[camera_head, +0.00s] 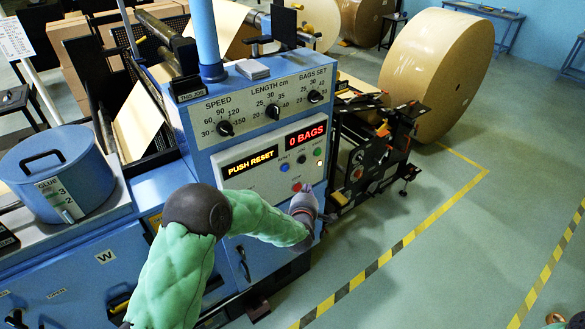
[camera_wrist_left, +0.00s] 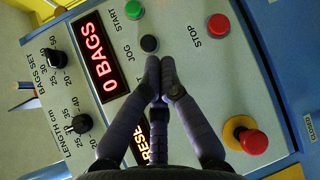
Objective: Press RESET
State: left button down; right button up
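The blue RESET button (camera_head: 284,167) shows on the pale control panel (camera_head: 240,185) in the head view, below its label and right of the amber "PUSH RESET" display (camera_head: 250,161). My left gripper (camera_head: 306,188) is in front of the panel's lower right part, below and right of that button. In the left wrist view my left gripper (camera_wrist_left: 160,78) has its fingers together, with nothing seen between them. Its tips lie just below the black JOG button (camera_wrist_left: 149,43). The RESET button is not visible there, and the fingers cover part of the panel. Contact cannot be told.
A green START button (camera_wrist_left: 133,10), a red STOP button (camera_wrist_left: 218,25) and a red mushroom button (camera_wrist_left: 253,142) on yellow are close to the fingers. A red "0 BAGS" display (camera_head: 305,135) is lit. Knobs sit above. A large paper roll (camera_head: 435,75) stands behind right.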

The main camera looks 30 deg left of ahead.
aim_at(285, 168)
pick_arm(q)
jog(key=shift+a, duration=0.1)
jog(key=w+a+b, duration=0.2)
jog(key=w+a, duration=0.1)
jog(key=a, duration=0.5)
jog(key=shift+w, duration=0.15)
dwell(0.4)
dwell(1.2)
jog(key=shift+w+a+b, duration=0.15)
jog(key=shift+a+b, duration=0.25)
jog(key=shift+b, duration=0.2)
